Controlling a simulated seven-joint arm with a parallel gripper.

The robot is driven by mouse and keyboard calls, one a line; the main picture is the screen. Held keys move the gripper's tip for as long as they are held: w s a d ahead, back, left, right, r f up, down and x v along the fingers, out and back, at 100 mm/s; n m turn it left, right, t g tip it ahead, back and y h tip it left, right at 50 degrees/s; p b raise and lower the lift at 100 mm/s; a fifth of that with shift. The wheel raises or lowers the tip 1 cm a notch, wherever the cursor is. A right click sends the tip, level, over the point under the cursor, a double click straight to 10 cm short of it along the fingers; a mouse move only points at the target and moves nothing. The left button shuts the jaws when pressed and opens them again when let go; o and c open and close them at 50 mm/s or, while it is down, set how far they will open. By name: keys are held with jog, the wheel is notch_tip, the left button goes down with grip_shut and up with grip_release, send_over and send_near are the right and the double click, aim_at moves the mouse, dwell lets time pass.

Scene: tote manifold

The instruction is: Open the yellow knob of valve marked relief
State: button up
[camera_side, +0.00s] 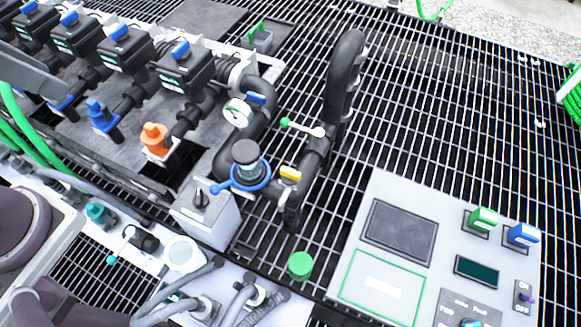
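A small yellow knob (290,174) sits on the black pipework near the middle of the side view. It is beside a blue ring handwheel (245,180) with a dark cap. Any lettering by the yellow knob is too small to read, so I cannot confirm the relief mark. I cannot tell how far the knob is turned. My gripper's fingertips do not show in this view, and nothing is seen touching the knob.
A green-tipped lever (301,128) and a tall black pipe bend (343,75) stand close behind the knob. A pressure gauge (238,112) is to its left. A control panel (465,215) lies at right, and a green cap (300,265) in front. Open grating lies at upper right.

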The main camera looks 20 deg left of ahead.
jog(key=o, duration=0.6)
jog(key=w+d+m, duration=0.1)
jog(key=w+m, duration=0.1)
jog(key=m, duration=0.1)
jog(key=w+d+f+m+g, duration=0.1)
jog(key=w+m, duration=0.2)
jog(key=w+d+m+y, duration=0.1)
jog(key=w+m, duration=0.2)
jog(key=shift+w+d+f+m+g, duration=0.15)
jog(key=shift+d+f+m+g, duration=0.15)
jog(key=shift+d+f+m, duration=0.1)
jog(key=m+g+h, duration=0.1)
jog(key=m+g, duration=0.2)
jog(key=m, duration=2)
send_over(290, 171)
jog(key=f, duration=2)
jog(key=shift+w+a+f, duration=0.1)
jog(key=shift+a+f, duration=0.3)
jog(key=shift+h, duration=0.3)
jog(key=f, duration=0.8)
jog(key=shift+d, duration=0.4)
jog(key=shift+f, duration=0.2)
jog(key=c, duration=1.4)
